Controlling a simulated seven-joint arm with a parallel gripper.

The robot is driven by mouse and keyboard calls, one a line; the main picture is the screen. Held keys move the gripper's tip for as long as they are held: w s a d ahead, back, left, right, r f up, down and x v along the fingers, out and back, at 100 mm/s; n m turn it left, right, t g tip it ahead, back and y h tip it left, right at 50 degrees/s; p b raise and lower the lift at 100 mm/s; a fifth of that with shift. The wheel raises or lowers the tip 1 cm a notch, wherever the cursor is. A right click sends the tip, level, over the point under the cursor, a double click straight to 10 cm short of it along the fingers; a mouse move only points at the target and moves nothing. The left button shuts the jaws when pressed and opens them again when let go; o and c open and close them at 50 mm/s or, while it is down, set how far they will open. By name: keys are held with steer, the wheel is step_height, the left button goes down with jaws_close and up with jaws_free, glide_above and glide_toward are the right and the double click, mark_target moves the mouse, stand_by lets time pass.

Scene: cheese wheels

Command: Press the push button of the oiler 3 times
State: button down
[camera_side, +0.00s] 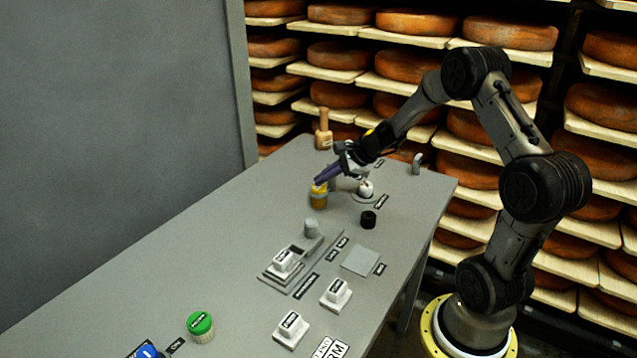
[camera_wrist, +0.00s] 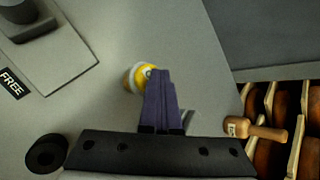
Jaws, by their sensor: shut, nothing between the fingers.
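My gripper (camera_side: 319,182) has dark purple fingers, shut and empty, slanting down to the top of the yellow body. In the wrist view the fingertips (camera_wrist: 161,72) overlap its right side. I cannot tell whether they touch the button.
A wooden mallet (camera_side: 323,130) stands behind. A white-topped piece (camera_side: 366,189) and a black ring (camera_side: 368,219) are right of the yellow body. A grey fixture (camera_side: 311,229), white blocks (camera_side: 336,293) and a green-topped jar (camera_side: 200,325) are nearer. Cheese shelves line the back.

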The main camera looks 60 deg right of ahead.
mark_target(323, 187)
steer(key=shift+r, duration=1.3)
steer(key=shift+r, duration=2.5)
